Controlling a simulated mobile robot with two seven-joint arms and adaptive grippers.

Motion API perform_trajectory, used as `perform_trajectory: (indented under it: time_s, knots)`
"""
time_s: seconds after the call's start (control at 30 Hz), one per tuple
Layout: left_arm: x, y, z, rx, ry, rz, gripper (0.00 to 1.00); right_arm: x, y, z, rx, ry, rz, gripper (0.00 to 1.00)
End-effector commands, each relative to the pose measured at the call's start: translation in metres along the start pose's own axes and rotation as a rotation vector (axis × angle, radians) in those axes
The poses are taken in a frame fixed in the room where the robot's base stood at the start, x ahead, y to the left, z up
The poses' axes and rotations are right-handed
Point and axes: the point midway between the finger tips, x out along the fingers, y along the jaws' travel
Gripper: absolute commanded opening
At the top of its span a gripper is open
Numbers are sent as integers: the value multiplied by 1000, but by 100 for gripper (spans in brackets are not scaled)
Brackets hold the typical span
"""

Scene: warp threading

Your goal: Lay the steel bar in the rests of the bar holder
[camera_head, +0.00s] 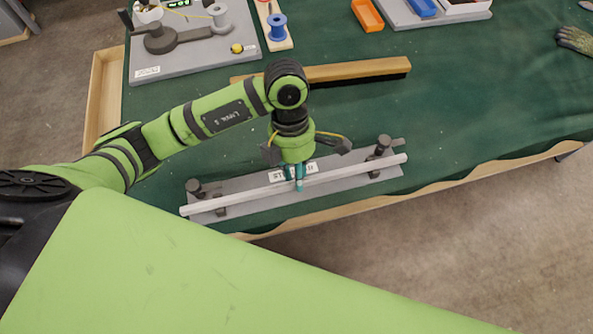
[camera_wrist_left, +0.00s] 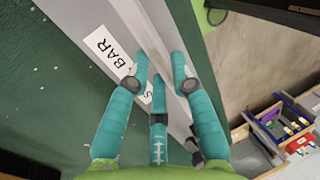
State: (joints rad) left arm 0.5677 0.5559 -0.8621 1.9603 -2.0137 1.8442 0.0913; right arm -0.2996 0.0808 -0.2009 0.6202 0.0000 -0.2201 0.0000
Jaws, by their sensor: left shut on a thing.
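The steel bar (camera_head: 245,196) is a long, thin pale rod. It runs slantwise over the bar holder (camera_head: 345,160), a grey plate with a white label and dark posts at both ends. Its left end reaches past the plate's left edge. My left gripper (camera_head: 299,183) points down near the bar's middle, its teal fingers shut on the bar. In the left wrist view, the fingers (camera_wrist_left: 163,85) close around the bar (camera_wrist_left: 160,38), with the plate and label below. Whether the bar touches the rests is unclear. My right gripper is not in view.
A wooden-backed dark brush (camera_head: 345,72) lies behind the holder. A grey board (camera_head: 190,62) with a spool and a blue spool (camera_head: 277,27) stand at the back.

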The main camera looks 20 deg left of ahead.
Motion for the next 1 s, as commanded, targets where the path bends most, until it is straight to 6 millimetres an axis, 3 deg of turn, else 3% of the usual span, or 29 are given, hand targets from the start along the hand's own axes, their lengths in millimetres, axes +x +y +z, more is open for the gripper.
perform_trajectory:
  time_s: [0.37,0.4,0.43,0.8,1.0]
  knots:
    - [2,1,1,1,-3,0,0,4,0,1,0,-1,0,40]
    - [2,1,1,1,-3,0,39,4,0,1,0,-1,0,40]
    - [2,1,1,1,-3,0,51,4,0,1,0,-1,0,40]
    - [2,1,0,-1,1,0,51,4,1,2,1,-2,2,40]
    - [-24,2,0,1,-3,4,51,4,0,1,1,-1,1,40]
